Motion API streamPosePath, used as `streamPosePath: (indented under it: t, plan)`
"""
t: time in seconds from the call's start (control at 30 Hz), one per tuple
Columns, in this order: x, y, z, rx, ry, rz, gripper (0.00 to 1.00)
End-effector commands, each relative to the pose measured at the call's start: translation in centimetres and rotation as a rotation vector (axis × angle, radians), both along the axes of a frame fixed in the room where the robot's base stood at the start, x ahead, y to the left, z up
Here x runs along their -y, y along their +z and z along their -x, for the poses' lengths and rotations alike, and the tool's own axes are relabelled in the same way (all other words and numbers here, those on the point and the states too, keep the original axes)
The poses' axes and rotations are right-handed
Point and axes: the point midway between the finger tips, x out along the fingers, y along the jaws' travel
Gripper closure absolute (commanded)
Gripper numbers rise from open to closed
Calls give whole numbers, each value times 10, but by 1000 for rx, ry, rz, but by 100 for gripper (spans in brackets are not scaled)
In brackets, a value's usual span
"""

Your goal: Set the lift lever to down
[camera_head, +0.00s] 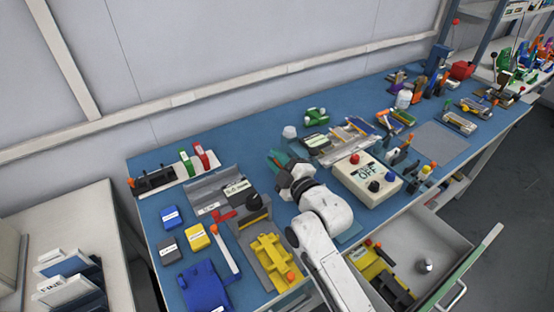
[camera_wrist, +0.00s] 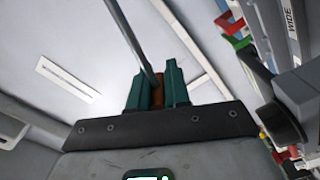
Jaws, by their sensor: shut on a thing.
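My gripper (camera_wrist: 153,92) has teal fingers and is shut on an orange-brown piece (camera_wrist: 157,91) in the wrist view. A thin dark rod (camera_wrist: 133,40) runs from the top edge down to this piece. I cannot tell for sure whether the rod and piece are the lift lever. In the head view my gripper (camera_head: 276,161) is over the middle of the blue bench, its fingers pointing away to the back left. My own wrist hides what lies under it. No label naming a lift lever is readable.
A cream control box (camera_head: 366,181) marked OFF stands right of my arm. Left of it are a grey fixture with a yellow tray (camera_head: 268,257), a white bar (camera_head: 224,246) and a blue block (camera_head: 205,287). An open drawer (camera_head: 425,240) juts out at the front right.

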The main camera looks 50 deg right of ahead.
Motion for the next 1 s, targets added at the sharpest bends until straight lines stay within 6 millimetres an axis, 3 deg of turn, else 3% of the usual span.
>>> streamPosePath:
  t: [0.67, 1.0]
  plan:
    - [-1, -3, 0, -6, 0, 21, 100]
    - [-5, -21, -1, -58, 2, 205, 100]
